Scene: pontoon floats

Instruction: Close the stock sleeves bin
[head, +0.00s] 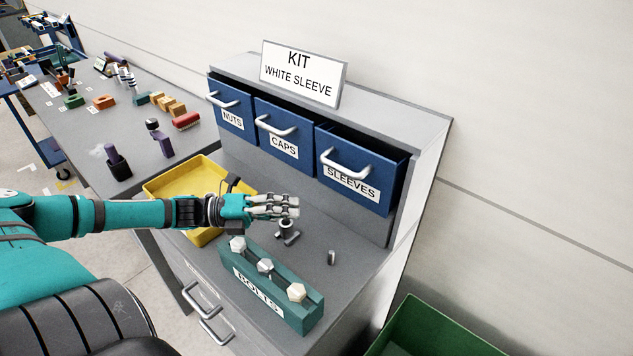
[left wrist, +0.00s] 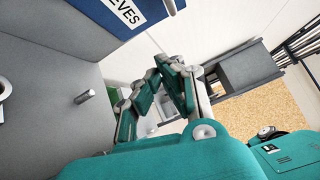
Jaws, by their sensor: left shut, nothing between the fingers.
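The blue sleeves bin (head: 356,174) is the rightmost of three labelled bins in the grey cabinet. It stands pulled out, with a dark gap above its front and a light bar handle (head: 346,166) on it. Its lower edge and label show at the top of the left wrist view (left wrist: 125,12). My left gripper (head: 297,207) is shut and empty. It hovers over the worktop, in front of and below the bins, apart from the sleeves handle. My right gripper is not in view.
The caps bin (head: 284,137) and nuts bin (head: 231,110) sit to the left. A green bolts block (head: 262,285), a yellow tray (head: 158,189), a small grey fitting (head: 287,234) and a short grey cylinder (head: 332,257) are on the worktop. A green crate (head: 408,312) stands lower right.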

